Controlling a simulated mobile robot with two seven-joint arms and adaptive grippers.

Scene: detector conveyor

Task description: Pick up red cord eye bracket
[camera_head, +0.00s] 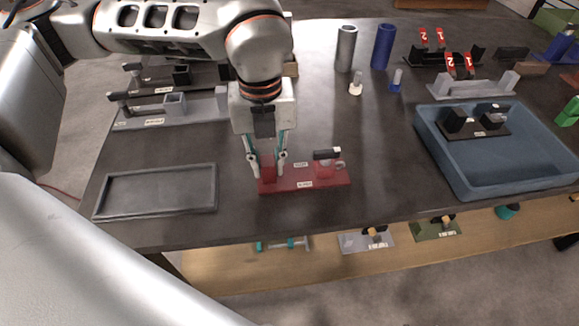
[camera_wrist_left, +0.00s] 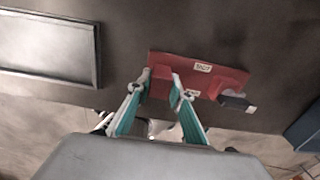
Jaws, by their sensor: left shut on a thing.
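The red cord eye bracket (camera_head: 308,180) lies flat on the dark table near its front edge, with a red block at its left end and a black piece with a small ring at its right end. It also shows in the left wrist view (camera_wrist_left: 215,80). My left gripper (camera_head: 267,171) points down at the bracket's left end, its two teal-lined fingers on either side of the red block. In the left wrist view the fingertips (camera_wrist_left: 161,82) are shut on that block. The bracket looks to rest on the table. My right gripper is not in view.
A grey empty tray (camera_head: 158,210) lies to the left. A blue bin (camera_head: 465,185) holding a black bracket stands to the right. Grey and blue cylinders (camera_head: 346,48) and other brackets stand at the back. A wooden shelf (camera_head: 240,276) with several brackets sits below the front edge.

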